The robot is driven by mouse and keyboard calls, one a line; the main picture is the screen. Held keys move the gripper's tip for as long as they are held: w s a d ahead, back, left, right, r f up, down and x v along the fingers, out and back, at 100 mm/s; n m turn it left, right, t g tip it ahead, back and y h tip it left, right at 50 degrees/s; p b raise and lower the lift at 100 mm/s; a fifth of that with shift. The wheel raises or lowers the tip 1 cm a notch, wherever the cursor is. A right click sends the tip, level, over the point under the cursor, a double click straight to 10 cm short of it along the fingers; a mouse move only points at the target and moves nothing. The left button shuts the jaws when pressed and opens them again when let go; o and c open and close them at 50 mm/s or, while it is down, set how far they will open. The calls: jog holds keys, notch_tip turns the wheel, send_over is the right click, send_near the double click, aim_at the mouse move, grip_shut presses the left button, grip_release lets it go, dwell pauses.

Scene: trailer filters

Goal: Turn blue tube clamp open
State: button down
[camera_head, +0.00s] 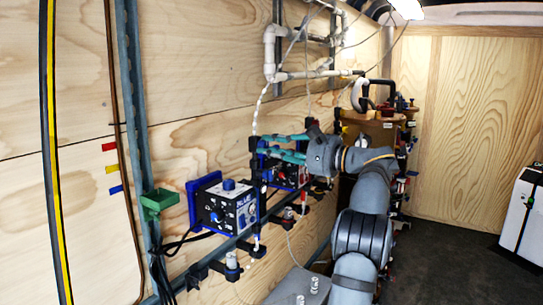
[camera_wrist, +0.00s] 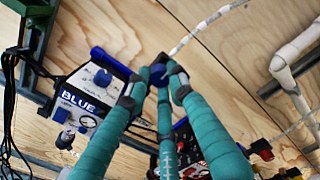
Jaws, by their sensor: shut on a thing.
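My gripper (camera_wrist: 155,82) has teal-wrapped fingers with dark tips. The fingertips are closed around a small blue knob, the blue tube clamp (camera_wrist: 157,71), in the wrist view. The fingers partly hide the clamp, so its turn angle cannot be told. A pale tube (camera_wrist: 190,36) runs up and right from the black mount behind it. In the head view my gripper (camera_head: 262,145) reaches left to the wall at this tube, above and right of the blue box.
The box labelled BLUE (camera_head: 228,208) is mounted left of the gripper, with a green holder (camera_head: 158,202) farther left. A second box (camera_head: 285,170) sits just below the fingers. White pipes (camera_head: 270,60) run above. Dark floor is open at right.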

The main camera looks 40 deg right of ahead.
jog(key=shift+a+n+b, duration=0.15)
jog(key=shift+n+b, duration=0.2)
jog(key=shift+n, duration=0.45)
jog(key=c, duration=1.9)
grip_release()
jog(key=shift+c, duration=0.2)
jog(key=shift+o, duration=1.3)
jog(key=shift+a, duration=0.1)
jog(key=shift+o, duration=0.8)
jog(key=shift+s, duration=0.15)
